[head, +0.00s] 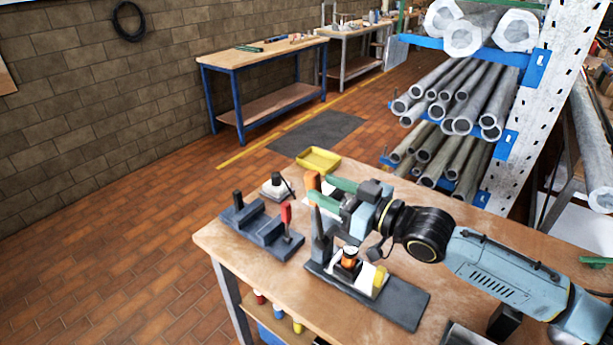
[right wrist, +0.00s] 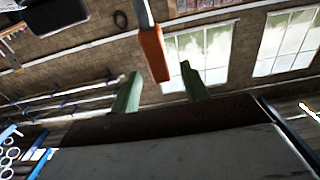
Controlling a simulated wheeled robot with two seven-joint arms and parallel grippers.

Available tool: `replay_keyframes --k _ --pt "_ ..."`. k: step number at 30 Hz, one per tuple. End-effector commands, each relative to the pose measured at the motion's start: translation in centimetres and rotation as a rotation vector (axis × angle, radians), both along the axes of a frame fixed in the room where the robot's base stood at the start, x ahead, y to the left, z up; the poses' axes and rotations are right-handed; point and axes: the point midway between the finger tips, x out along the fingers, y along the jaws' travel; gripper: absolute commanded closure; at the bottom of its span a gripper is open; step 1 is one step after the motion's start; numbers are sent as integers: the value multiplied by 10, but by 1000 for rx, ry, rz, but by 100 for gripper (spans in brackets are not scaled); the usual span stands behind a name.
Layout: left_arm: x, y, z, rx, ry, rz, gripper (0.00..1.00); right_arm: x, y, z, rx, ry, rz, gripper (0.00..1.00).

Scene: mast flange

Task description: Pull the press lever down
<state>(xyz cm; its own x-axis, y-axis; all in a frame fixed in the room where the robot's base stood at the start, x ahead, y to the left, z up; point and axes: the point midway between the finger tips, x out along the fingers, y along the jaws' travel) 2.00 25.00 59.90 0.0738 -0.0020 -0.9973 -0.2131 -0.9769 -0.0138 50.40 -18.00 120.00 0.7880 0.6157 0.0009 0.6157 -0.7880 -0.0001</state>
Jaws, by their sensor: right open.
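The press stands on a dark base plate (head: 405,308) on the wooden bench, with a dark upright (head: 320,235). An orange lever grip (head: 313,181) shows above the upright, beside my right gripper (head: 322,190). My right gripper has green fingers, is open and comes in from the right. In the right wrist view, the orange grip (right wrist: 153,53) on its grey bar hangs down between the open fingertips (right wrist: 160,73). I cannot tell whether the fingers touch it. The press holds a white block with an orange-and-black part (head: 349,257) and a yellow part (head: 380,277). My left gripper is not in view.
A dark fixture (head: 262,238) with a red handle (head: 286,212) stands left of the press. Behind it are a small white-based item (head: 277,187) and a yellow tray (head: 318,160). A rack of metal pipes (head: 455,105) stands behind my right arm.

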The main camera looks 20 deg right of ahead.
Motion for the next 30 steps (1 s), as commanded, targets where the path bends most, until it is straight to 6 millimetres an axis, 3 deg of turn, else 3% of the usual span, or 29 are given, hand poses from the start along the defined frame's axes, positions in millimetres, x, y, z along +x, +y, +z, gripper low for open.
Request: replay_keyframes --k 3,6,12,21,30 --pt "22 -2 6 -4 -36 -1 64 19 14 3 2 -3 0 55" --pt "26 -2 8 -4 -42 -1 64 30 24 2 2 -1 0 55" --pt "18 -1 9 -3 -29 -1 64 42 33 1 0 -1 1 55" --pt "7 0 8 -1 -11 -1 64 44 35 0 -1 0 1 55" --pt "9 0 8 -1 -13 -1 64 43 34 0 -1 -1 1 92"
